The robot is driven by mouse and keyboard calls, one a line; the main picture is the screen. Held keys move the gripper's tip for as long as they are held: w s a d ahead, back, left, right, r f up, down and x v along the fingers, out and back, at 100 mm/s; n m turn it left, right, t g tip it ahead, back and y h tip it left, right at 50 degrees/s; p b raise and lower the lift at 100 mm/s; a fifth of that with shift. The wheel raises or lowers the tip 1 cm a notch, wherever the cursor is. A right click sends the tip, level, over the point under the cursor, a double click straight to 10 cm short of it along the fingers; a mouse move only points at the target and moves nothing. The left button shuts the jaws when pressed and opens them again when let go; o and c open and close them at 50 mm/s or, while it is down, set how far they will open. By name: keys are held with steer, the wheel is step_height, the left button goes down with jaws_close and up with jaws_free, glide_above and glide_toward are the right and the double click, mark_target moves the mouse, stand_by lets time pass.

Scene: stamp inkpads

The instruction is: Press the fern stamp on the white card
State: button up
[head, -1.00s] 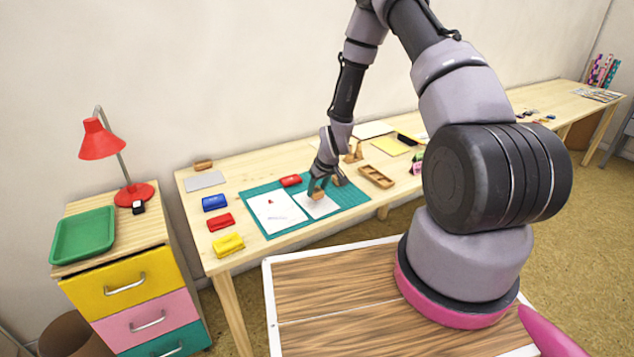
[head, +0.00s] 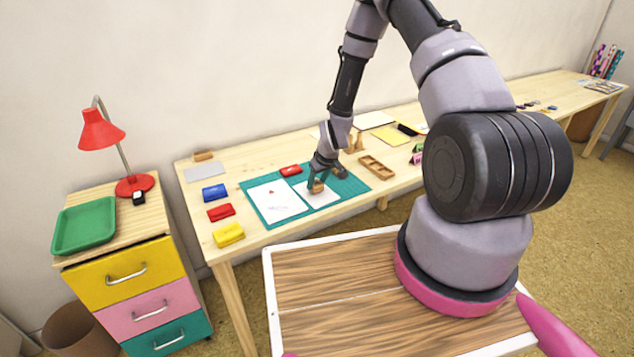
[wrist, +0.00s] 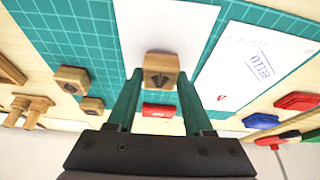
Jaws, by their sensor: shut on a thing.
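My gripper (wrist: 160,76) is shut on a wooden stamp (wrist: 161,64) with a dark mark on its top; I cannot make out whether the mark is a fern. In the head view my gripper (head: 317,181) holds the stamp over the white card (head: 326,199). The card also shows in the wrist view (wrist: 165,22), with the stamp at its near end. I cannot tell whether the stamp touches the card. The card lies on the teal cutting mat (head: 262,221), and its visible part looks blank.
A larger white sheet (head: 275,202) with printed marks lies left of the card. Blue (head: 214,194), red (head: 221,212) and yellow (head: 229,234) pads line the table's left. A wooden tray (head: 378,167) stands right of the mat.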

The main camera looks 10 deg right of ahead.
steer(key=shift+f, duration=0.5)
stand_by(0.8)
steer(key=shift+r, duration=0.1)
steer(key=shift+r, duration=0.5)
stand_by(0.3)
steer(key=shift+r, duration=2.75)
steer(key=shift+d, duration=0.15)
